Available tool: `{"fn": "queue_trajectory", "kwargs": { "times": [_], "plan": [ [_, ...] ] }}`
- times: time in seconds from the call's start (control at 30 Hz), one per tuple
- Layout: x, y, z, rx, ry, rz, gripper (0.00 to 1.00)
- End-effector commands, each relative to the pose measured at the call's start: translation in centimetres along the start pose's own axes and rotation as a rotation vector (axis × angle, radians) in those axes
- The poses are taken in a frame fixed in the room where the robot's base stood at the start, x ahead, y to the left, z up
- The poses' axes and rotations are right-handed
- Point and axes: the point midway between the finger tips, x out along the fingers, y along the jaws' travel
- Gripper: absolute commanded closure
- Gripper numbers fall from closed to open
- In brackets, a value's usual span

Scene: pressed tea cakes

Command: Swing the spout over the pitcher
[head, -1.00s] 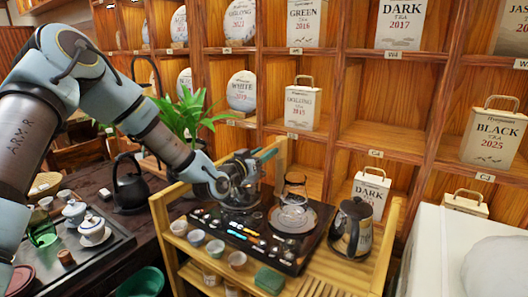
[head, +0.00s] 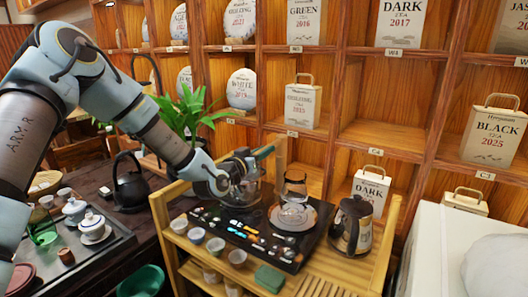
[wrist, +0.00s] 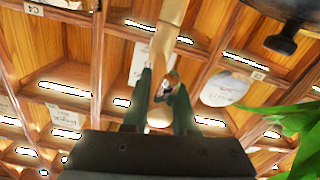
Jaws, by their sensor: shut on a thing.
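My gripper (head: 264,152) is above the left side of the black tea tray, with its green fingers pointing up and to the right. A clear glass vessel (head: 246,190) stands below my gripper, partly covered by my wrist. The clear glass pitcher (head: 294,187) stands upright to its right on a round grey plate (head: 303,222).
Several white cups (head: 215,246) line the front of the wooden cart (head: 325,283). A dark kettle (head: 351,225) stands right of the pitcher. A green plant (head: 187,115) is close behind my forearm. The wooden shelf (head: 375,133) rises behind.

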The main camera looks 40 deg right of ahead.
Motion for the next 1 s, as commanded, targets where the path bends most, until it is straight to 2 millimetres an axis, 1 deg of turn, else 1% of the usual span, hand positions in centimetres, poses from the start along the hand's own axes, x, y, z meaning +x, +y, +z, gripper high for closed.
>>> {"fn": "queue_trajectory", "kwargs": {
  "times": [0.8,1.0],
  "plan": [
    [0.00,-0.01,0.00,0.000,0.000,-0.001,1.00],
    [0.03,0.45,0.23,0.002,0.005,-0.028,1.00]
  ]
}}
